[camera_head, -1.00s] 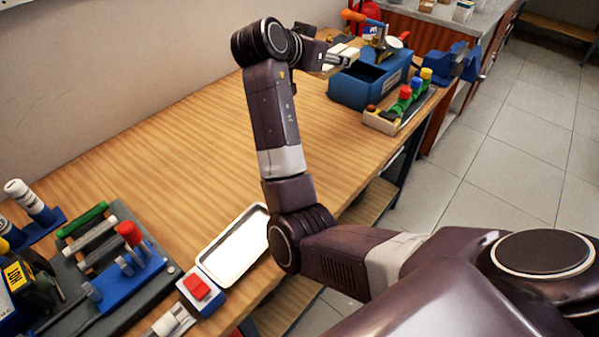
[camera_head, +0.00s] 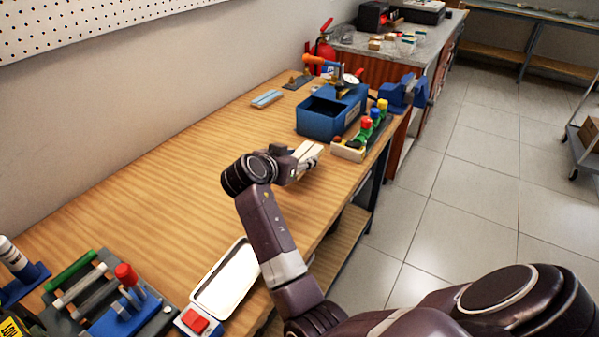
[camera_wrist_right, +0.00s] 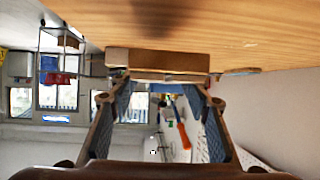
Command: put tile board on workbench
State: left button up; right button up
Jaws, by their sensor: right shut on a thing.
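The workbench (camera_head: 180,200) is a long wood-grain top along the wall. My right gripper (camera_head: 300,158) is over its middle, left of the blue bin, and is shut on a pale, flat piece, which I take to be the tile board (camera_head: 310,152). In the right wrist view the tile board (camera_wrist_right: 158,62) is a brownish bar across the fingertips of my right gripper (camera_wrist_right: 167,80), with the bench top beyond it. I cannot tell whether it touches the bench. My left gripper is not in view.
A blue bin (camera_head: 322,118), a strip with coloured knobs (camera_head: 350,150) and a blue vise (camera_head: 405,92) stand at the far end. A light blue block (camera_head: 267,98) lies near the wall. A white tray (camera_head: 228,280) and a tool rack (camera_head: 100,300) are nearer. The middle is clear.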

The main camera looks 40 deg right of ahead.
aim_at(300, 181)
jog(key=shift+f, duration=0.75)
notch_tip(300, 181, down, 4)
jog(key=shift+f, duration=0.1)
jog(key=shift+f, duration=0.1)
jog(key=o, duration=1.3)
jog(key=shift+o, duration=0.2)
